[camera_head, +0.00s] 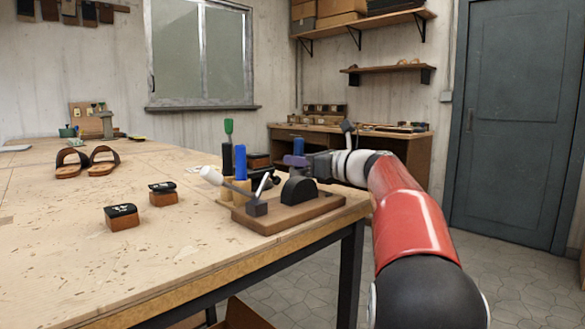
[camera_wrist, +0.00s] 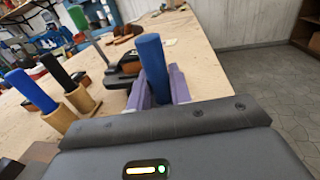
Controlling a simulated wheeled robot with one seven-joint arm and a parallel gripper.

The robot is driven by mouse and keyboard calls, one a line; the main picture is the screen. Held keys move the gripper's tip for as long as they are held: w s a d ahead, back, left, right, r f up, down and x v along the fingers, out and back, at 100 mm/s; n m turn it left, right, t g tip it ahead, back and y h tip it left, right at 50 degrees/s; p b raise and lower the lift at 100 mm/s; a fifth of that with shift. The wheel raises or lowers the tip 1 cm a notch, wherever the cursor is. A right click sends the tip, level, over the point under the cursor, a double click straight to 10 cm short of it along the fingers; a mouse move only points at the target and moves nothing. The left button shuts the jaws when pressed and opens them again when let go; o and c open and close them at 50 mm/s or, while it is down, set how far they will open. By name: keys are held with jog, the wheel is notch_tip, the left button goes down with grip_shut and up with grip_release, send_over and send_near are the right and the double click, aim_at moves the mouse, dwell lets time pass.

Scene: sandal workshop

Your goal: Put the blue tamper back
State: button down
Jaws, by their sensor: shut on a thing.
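My gripper (camera_head: 298,161) is shut on an upright blue cylindrical handle (camera_wrist: 152,62), the blue tamper, held between its purple fingers. The tamper's top also shows in the head view (camera_head: 298,146). Its lower end is hidden by my gripper. A second blue handle (camera_head: 240,162) stands in a wooden cup to the left; it also shows in the wrist view (camera_wrist: 30,90). Beside it, a black handle (camera_wrist: 56,69) stands in another wooden cup (camera_wrist: 80,98). A green-handled tool (camera_head: 228,131) stands behind them.
A wooden base (camera_head: 285,215) with a black half-round block (camera_head: 299,190) and a white-knobbed lever (camera_head: 211,175) lies near the table's right edge. Two small black-topped blocks (camera_head: 122,216) (camera_head: 163,194) and sandals (camera_head: 103,160) lie left. The front tabletop is clear.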

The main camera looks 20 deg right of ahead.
jog(key=shift+f, duration=0.15)
jog(key=c, duration=1.3)
grip_release()
jog(key=shift+f, duration=0.1)
jog(key=shift+r, duration=0.3)
jog(key=v, duration=1.2)
jog(key=shift+f+b, duration=0.1)
jog(key=shift+b, duration=0.3)
jog(key=shift+s+d, duration=0.1)
jog(key=shift+s, duration=0.05)
